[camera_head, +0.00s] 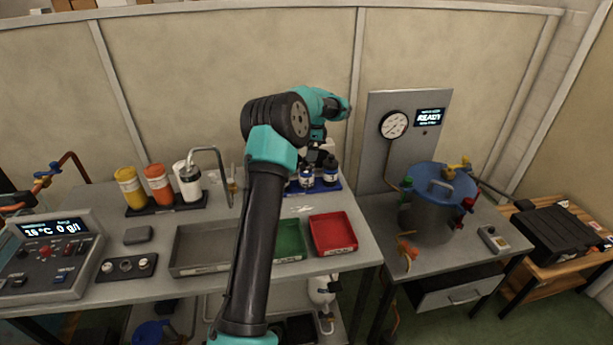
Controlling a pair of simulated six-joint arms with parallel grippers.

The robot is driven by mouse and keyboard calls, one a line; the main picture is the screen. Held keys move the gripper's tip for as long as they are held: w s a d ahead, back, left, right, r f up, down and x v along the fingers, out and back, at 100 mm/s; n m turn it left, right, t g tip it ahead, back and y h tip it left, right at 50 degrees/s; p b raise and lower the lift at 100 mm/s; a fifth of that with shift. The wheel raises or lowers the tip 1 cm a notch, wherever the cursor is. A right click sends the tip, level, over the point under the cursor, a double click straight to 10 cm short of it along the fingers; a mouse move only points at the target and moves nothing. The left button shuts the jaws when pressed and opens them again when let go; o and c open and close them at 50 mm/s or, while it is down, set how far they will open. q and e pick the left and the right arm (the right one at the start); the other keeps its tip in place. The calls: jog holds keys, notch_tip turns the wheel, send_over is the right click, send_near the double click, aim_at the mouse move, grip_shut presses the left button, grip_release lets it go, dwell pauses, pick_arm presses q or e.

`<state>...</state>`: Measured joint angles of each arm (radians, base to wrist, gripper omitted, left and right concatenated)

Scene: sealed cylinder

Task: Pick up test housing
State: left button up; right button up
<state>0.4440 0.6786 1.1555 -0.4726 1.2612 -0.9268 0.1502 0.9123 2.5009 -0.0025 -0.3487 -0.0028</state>
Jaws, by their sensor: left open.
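I cannot tell for sure which thing is the test housing. A grey metal cylinder (428,221) with a blue lid (443,184) stands upright on the right bench, with red, green and brass fittings around it. A small orange and brass part (406,252) lies on the bench in front of it. My left arm rises through the middle of the view and bends over the back of the left table. My left gripper (318,150) is open, near the bottles at the back, partly hidden by its own wrist. My right gripper is out of view.
Dark bottles (329,172) stand on a blue tray at the back. Grey (205,248), green (289,240) and red (333,233) trays lie on the left table. A gauge panel (400,130) reads READY. A small grey box (493,239) sits right of the cylinder. A gap separates the benches.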

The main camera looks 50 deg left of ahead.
aim_at(306, 165)
pick_arm(q)
jog(key=shift+s+a+f, duration=0.1)
jog(key=shift+s+f, duration=0.05)
jog(key=shift+f, duration=1.1)
jog(key=shift+s+a+f, duration=0.15)
jog(key=shift+f, duration=0.7)
jog(key=shift+s+a+f, duration=0.1)
jog(key=shift+s+f, duration=0.05)
jog(key=shift+f, duration=0.7)
jog(key=shift+s+a+f, duration=0.15)
jog(key=shift+f, duration=0.7)
jog(key=shift+c, duration=0.3)
jog(key=c, duration=1.2)
